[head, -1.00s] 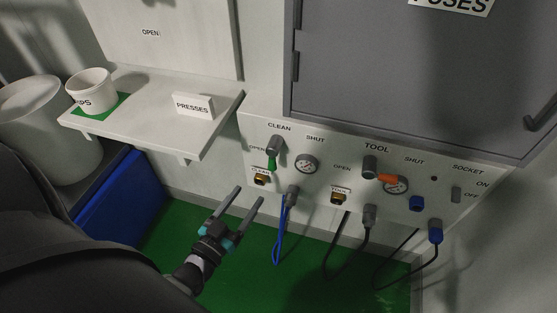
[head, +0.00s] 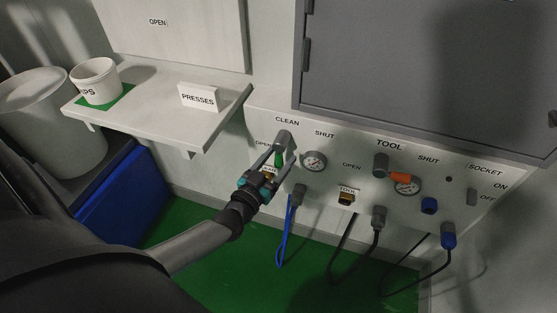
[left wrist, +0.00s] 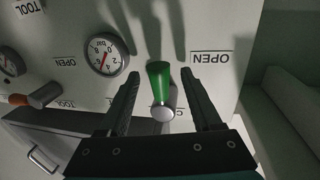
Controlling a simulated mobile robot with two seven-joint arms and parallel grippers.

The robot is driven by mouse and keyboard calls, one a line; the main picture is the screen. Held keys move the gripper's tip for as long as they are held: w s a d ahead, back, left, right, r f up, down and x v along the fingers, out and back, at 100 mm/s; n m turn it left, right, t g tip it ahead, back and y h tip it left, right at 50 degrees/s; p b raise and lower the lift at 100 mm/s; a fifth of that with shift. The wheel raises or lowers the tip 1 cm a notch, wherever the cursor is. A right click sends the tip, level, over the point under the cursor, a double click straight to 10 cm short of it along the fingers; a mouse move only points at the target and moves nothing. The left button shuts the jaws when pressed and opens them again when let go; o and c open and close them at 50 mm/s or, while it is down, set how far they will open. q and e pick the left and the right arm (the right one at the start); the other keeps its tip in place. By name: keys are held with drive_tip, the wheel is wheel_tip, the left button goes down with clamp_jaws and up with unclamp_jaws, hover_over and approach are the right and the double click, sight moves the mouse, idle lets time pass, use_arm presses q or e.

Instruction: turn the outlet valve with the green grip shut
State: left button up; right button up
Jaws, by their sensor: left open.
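The valve with the green grip (head: 279,158) is on the panel under the CLEAN label, between OPEN on the left and SHUT on the right. Its grip hangs downward in the head view. My left gripper (head: 281,153) is open at this valve. In the left wrist view my left gripper (left wrist: 160,76) has one finger on each side of the grip, with visible gaps. In the head view the fingers partly cover the valve. My right gripper is not in view.
A gauge (head: 314,161) sits just right of the valve. The TOOL valve with an orange grip (head: 401,177) is farther right. A blue hose (head: 282,235) and dark cables hang below the panel. A shelf (head: 150,112) juts out on the left, and a grey cabinet (head: 400,70) is above.

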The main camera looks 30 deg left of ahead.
use_arm(q)
drive_tip(key=shift+w, duration=0.1)
clamp_jaws()
idle(0.6)
